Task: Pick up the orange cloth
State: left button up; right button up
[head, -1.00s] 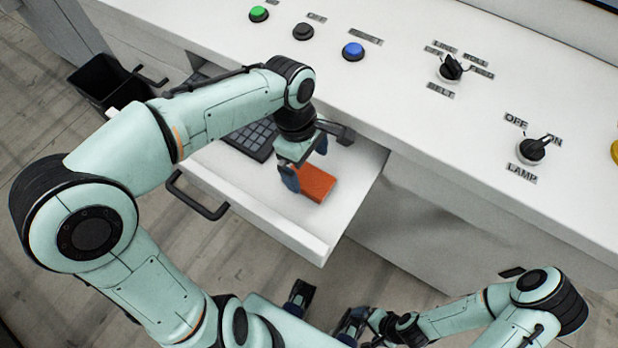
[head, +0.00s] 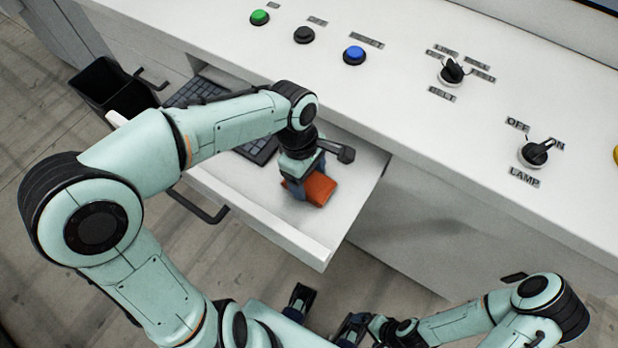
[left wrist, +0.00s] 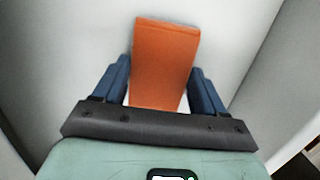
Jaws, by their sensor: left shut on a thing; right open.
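The orange cloth (head: 320,189) is a folded block in the open white drawer (head: 318,247), toward its right end. My left gripper (head: 299,190) is down in the drawer and shut on the cloth. In the left wrist view the cloth (left wrist: 163,62) lies between the two blue fingers of the left gripper (left wrist: 160,88), and its far end sticks out past the fingertips. The head view does not clearly show whether the cloth touches the drawer floor. My right gripper (head: 326,312) is open and empty, low in front of the drawer.
A dark keyboard (head: 258,150) lies in the drawer left of the cloth, partly behind my left arm. The drawer has a black handle (head: 200,205). The white console (head: 400,110) with buttons and knobs overhangs behind. A black bin (head: 112,90) stands at the left.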

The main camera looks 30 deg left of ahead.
aim_at(309, 181)
pick_arm(q)
notch_tip(309, 181, up, 20)
jog(key=p, duration=0.4)
pick_arm(e)
jog(key=r, duration=0.1)
jog(key=w+r, duration=0.1)
jog(key=r, duration=0.1)
jog(key=w+r, duration=0.1)
jog(key=shift+r, duration=0.35)
